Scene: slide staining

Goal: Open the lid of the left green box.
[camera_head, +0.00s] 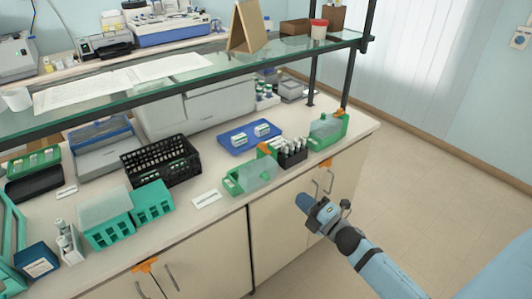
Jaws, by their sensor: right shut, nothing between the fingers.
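A green box with a clear lid (250,178) sits near the front edge of the counter, in the middle of the view. Its lid looks shut. A second green box with a clear lid (327,130) stands farther right, near the counter's right end, and its lid also looks shut. My right gripper (324,212) is shut and empty. It appears in front of the cabinet doors, below and to the right of the nearer green box, apart from both boxes. My left gripper is not in view.
A black rack of bottles (287,152) stands between the green boxes. A white label card (207,199), teal boxes (107,225), a black basket (162,163) and a blue tray (236,142) share the counter (225,219). A glass shelf (190,75) spans above the back.

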